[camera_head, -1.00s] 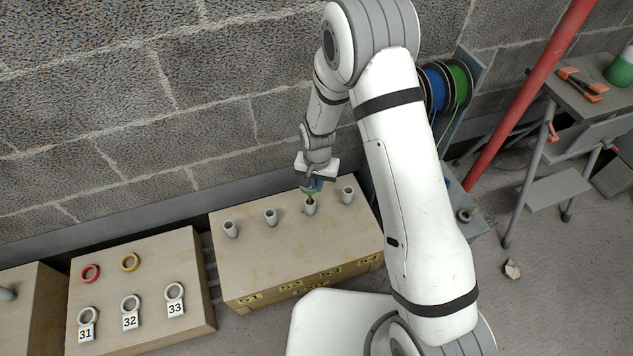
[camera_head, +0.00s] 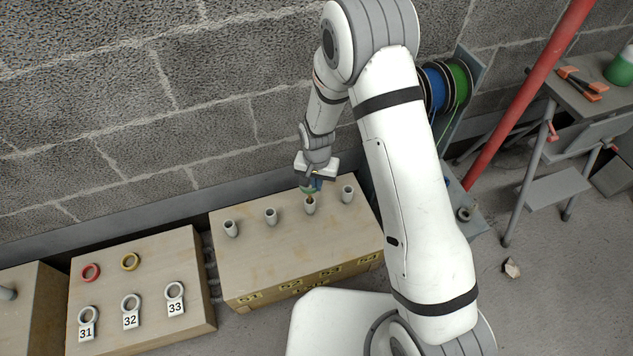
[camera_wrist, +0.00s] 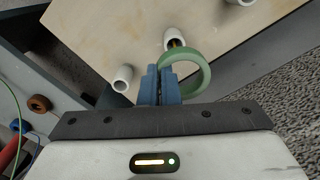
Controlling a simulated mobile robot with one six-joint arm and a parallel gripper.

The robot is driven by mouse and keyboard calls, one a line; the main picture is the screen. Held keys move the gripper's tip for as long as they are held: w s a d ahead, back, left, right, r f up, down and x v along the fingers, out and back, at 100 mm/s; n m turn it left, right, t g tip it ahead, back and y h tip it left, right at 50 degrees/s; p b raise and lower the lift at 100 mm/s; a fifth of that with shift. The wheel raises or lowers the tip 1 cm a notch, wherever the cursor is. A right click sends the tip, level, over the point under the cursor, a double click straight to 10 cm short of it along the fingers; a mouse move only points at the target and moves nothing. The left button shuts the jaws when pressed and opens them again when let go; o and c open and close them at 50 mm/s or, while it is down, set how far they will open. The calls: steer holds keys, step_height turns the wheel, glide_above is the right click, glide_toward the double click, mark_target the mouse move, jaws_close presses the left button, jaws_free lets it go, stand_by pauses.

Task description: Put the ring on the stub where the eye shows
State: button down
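A row of several pale stubs stands on the wooden box: the far left stub (camera_head: 231,229), the second (camera_head: 270,217), the third (camera_head: 310,207) and the far right stub (camera_head: 348,195). Yellow labels mark the box front. My gripper (camera_head: 312,184) is just above the third stub, its blue fingers shut on a green ring (camera_wrist: 205,78). In the wrist view, one stub (camera_wrist: 170,46) shows something yellow and dark at its mouth, partly behind the ring's edge. Another stub (camera_wrist: 123,79) is left of the fingers. The ring appears above the stub, not around it.
The block wall is close behind the box. Cable reels (camera_head: 459,82) and a red pole (camera_head: 525,100) stand right.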

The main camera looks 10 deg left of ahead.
steer(key=shift+s+f+b, duration=0.1)
steer(key=shift+f+b, duration=2.95)
steer(key=shift+f, duration=1.6)
steer(key=shift+r, duration=0.15)
steer(key=shift+r+p, duration=3.1)
steer(key=shift+r, duration=1.25)
steer(key=shift+r, duration=0.15)
